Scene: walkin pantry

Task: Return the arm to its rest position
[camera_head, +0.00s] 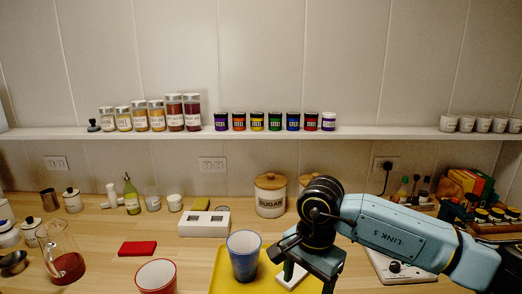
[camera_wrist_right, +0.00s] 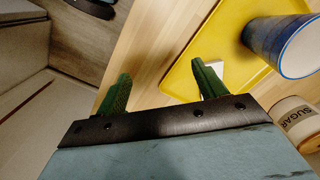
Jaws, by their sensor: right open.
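My right arm (camera_head: 395,228) reaches in from the right over the counter, bent at a black joint, and its wrist hangs down beside the blue cup. My right gripper (camera_wrist_right: 162,72) is open, with two green fingers wide apart and nothing between them. Below it in the right wrist view are the wooden counter edge and the yellow tray (camera_wrist_right: 185,82). A blue cup (camera_head: 244,257) stands on the tray, left of the gripper in the head view. A white flat item (camera_head: 291,277) lies on the tray, partly hidden by the gripper. My left gripper is not in view.
A sugar canister (camera_head: 270,196) stands behind the tray. A red-rimmed cup (camera_head: 156,277), a red block (camera_head: 137,248) and a glass jug (camera_head: 62,255) are to the left. A shelf (camera_head: 350,132) with jars runs along the wall. A white hob-like panel (camera_head: 400,268) lies under my arm.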

